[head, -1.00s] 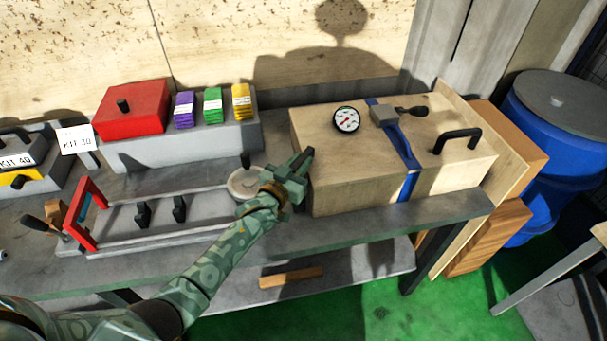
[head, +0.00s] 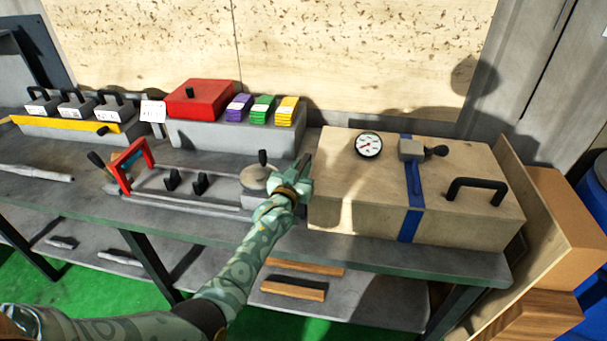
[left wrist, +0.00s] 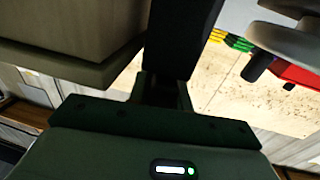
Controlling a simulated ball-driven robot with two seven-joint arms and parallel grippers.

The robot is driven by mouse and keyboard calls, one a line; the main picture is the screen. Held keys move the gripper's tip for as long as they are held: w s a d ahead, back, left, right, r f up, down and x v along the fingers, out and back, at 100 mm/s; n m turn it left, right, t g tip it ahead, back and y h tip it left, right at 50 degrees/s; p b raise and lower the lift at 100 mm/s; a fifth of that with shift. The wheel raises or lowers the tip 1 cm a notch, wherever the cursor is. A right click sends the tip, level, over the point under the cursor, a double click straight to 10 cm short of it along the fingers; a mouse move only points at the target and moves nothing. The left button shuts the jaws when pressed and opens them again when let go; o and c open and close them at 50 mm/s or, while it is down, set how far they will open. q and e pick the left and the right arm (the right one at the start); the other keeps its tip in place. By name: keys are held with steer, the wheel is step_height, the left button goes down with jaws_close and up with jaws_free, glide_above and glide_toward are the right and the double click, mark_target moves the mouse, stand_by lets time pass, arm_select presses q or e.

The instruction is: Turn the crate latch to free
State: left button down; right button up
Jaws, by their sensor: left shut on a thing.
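The wooden crate (head: 470,222) sits closed at the right of the bench, with a blue strap (head: 411,222) over it. On the strap is the latch, a grey block (head: 410,148) with a dark handle (head: 436,151) pointing right. My left gripper (head: 303,166) is at the crate's left end, beside a round grey disc (head: 258,178) and well away from the latch. It is shut on a dark, narrow thing that I cannot identify; a dark bar (left wrist: 185,40) fills the middle of the left wrist view. My right gripper is out of view.
A gauge (head: 368,145) and a black handle (head: 477,188) are on the crate lid. Left of my gripper are a red-framed fixture (head: 137,160), a red box (head: 203,99) and coloured stacks (head: 262,107). A board (head: 515,190) stands right of the crate.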

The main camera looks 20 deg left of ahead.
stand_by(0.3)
arm_select(q)
steer(key=c, duration=1.3)
jaws_free()
steer(key=shift+d, duration=0.1)
steer(key=s+p, duration=0.1)
steer(key=s, duration=0.4)
steer(key=s+p, duration=0.2)
steer(key=s, duration=0.3)
steer(key=s+p, duration=0.1)
steer(key=s, duration=0.5)
steer(key=shift+s+d, duration=0.1)
steer(key=shift+d, duration=0.3)
